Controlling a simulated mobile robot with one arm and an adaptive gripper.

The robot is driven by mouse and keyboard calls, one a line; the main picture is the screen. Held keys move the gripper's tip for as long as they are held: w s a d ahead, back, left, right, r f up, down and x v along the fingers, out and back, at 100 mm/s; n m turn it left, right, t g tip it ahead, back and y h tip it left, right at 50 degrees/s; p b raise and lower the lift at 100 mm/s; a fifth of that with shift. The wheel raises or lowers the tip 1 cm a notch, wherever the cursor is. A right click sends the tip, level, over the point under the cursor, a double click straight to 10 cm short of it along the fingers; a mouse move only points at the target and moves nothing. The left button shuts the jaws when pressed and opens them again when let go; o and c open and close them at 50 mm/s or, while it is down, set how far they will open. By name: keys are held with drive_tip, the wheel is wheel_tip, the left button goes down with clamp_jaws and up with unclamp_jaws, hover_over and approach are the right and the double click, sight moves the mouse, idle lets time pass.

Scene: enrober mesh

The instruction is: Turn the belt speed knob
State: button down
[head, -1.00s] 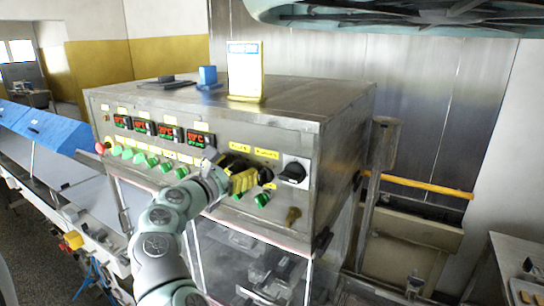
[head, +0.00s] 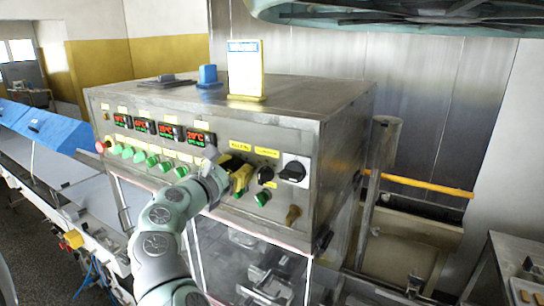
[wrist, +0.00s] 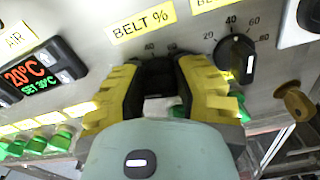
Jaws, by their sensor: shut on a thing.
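The belt speed knob (wrist: 160,80) is a dark knob on the steel control panel, under the yellow "BELT %" label (wrist: 143,25). In the wrist view it sits between the yellow-and-black fingers of my gripper (wrist: 157,72), mostly hidden by them. Some of its scale numbers show just above. In the head view my gripper (head: 240,172) is against the panel front, right of the temperature displays, and its fingers cover the knob. The gripper is shut on the knob. The knob's pointer cannot be seen.
A second black dial (wrist: 234,58) with its own scale is close to the right finger. A rotary switch (head: 293,171) and a brass-coloured key-like part (head: 292,215) are further right. Green buttons (head: 262,198) lie below. Red-lit displays (head: 198,137) are on the left.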

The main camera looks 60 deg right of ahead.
drive_tip(key=shift+f+m+b, duration=0.15)
drive_tip(key=shift+m+b, duration=0.15)
drive_tip(key=m+b, duration=0.5)
drive_tip(key=shift+s+d+f+m, duration=0.1)
drive_tip(key=shift+s+f+m, duration=0.1)
drive_tip(key=shift+m, duration=0.1)
drive_tip(key=shift+r+m+b, duration=0.1)
drive_tip(key=shift+m+b, duration=1.3)
drive_tip(key=shift+m, duration=0.1)
drive_tip(key=c, duration=0.7)
unclamp_jaws()
drive_tip(key=shift+r, duration=0.1)
drive_tip(key=shift+o, duration=0.2)
drive_tip(key=a, duration=0.7)
drive_tip(key=shift+s+a, duration=0.2)
drive_tip(key=shift+s, duration=0.1)
